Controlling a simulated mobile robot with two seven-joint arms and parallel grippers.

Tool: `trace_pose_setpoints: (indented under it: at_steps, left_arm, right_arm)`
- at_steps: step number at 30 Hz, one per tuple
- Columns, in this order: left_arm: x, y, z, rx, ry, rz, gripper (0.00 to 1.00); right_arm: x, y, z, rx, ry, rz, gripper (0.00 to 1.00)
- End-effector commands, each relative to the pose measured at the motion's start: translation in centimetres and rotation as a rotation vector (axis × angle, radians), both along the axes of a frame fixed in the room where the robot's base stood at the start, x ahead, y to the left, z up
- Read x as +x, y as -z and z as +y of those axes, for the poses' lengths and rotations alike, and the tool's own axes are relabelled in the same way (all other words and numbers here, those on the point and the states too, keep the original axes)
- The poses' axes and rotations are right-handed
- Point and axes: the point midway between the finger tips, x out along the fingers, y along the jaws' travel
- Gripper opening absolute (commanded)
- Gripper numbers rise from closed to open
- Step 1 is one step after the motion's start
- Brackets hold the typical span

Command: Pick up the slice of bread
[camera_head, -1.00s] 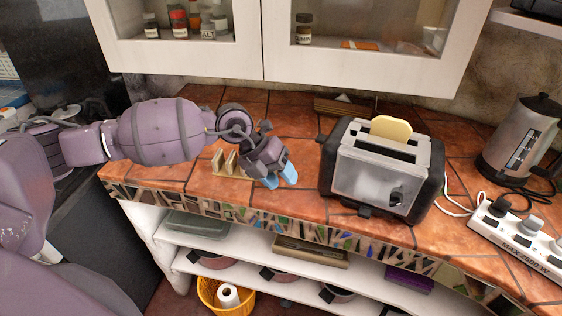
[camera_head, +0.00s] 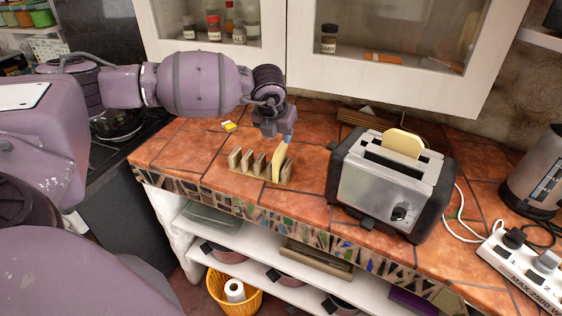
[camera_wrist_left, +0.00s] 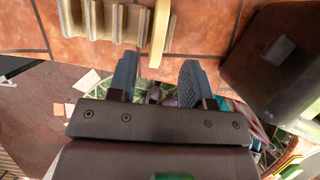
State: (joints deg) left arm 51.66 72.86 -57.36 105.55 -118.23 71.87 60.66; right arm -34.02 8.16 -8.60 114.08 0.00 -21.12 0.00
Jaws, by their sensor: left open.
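A pale slice of bread (camera_head: 279,163) stands upright in the right end of a wooden rack (camera_head: 246,168) on the tiled counter. In the left wrist view the slice (camera_wrist_left: 160,32) is a thin upright strip at the top, beside the rack's slats (camera_wrist_left: 104,22). A second slice (camera_head: 402,143) sticks up out of a slot of the toaster (camera_head: 387,184). My left gripper (camera_head: 287,136) is just above the racked slice, pointing down. In the left wrist view its blue fingers (camera_wrist_left: 160,80) are apart with the slice roughly in line with the gap between them. My right gripper is out of view.
The toaster stands right of the rack; its dark side (camera_wrist_left: 276,68) is close to the right finger in the wrist view. A kettle (camera_head: 536,180) and a power strip (camera_head: 527,265) are farther right. A cabinet (camera_head: 390,50) hangs above the counter.

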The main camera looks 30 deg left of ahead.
Motion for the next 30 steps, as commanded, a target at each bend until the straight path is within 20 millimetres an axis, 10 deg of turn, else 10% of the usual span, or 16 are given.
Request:
trace_pose_setpoints:
  at_steps: [30]
  left_arm:
    - [2.5, 6.6, 1.0, -0.001, 0.000, -0.001, 0.41]
  right_arm:
    - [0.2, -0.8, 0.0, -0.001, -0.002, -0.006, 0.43]
